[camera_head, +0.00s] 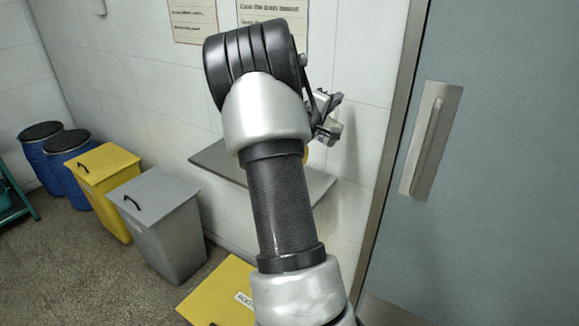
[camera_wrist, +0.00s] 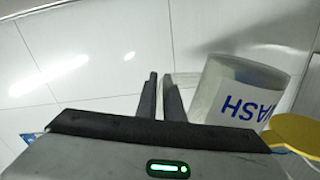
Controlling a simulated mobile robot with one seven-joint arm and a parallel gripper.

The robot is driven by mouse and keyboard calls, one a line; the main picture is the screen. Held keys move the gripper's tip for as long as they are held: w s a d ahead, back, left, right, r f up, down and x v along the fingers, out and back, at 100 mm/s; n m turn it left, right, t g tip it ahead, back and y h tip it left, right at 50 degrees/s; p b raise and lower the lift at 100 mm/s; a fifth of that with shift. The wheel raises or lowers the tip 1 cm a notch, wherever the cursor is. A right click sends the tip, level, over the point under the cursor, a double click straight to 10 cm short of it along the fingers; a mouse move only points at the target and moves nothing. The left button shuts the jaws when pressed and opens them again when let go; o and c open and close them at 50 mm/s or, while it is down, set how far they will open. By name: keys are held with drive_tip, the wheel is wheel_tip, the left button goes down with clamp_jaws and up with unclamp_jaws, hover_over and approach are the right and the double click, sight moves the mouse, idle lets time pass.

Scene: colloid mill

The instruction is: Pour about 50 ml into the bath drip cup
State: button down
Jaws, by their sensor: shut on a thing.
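A pale translucent jug (camera_wrist: 235,92) with blue lettering ending in "ASH" is at the right in the wrist view, and it looks tilted. My gripper (camera_wrist: 162,82) has its two dark fingers close together beside the jug, shut on what looks like its handle. In the head view my gripper (camera_head: 327,112) is partly hidden behind my arm, above the wall shelf near the door. The jug cannot be made out clearly there. I cannot pick out the bath drip cup in either view. The liquid level in the jug is not clear.
A grey wall shelf (camera_head: 222,166) lies behind my arm. A yellow round thing (camera_wrist: 300,132) is just below the jug. A door with a handle (camera_head: 431,138) is at the right. A yellow bin (camera_head: 108,165), a grey bin (camera_head: 155,205) and blue drums (camera_head: 42,160) stand left.

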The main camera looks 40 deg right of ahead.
drive_tip(key=shift+s+r, duration=0.1)
drive_tip(key=shift+s, duration=0.2)
drive_tip(key=shift+w+r+p, duration=0.1)
drive_tip(key=shift+p, duration=0.25)
drive_tip(key=shift+f+b, duration=0.35)
drive_tip(key=shift+b, duration=0.15)
drive_tip(key=s+d+f+m+b, duration=0.1)
drive_tip(key=s+f+m+b, duration=0.3)
drive_tip(key=b, duration=0.6)
drive_tip(key=shift+s+m, duration=0.35)
drive_tip(key=shift+m, duration=0.45)
drive_tip(key=shift+d+f, duration=0.1)
drive_tip(key=shift+f, duration=0.15)
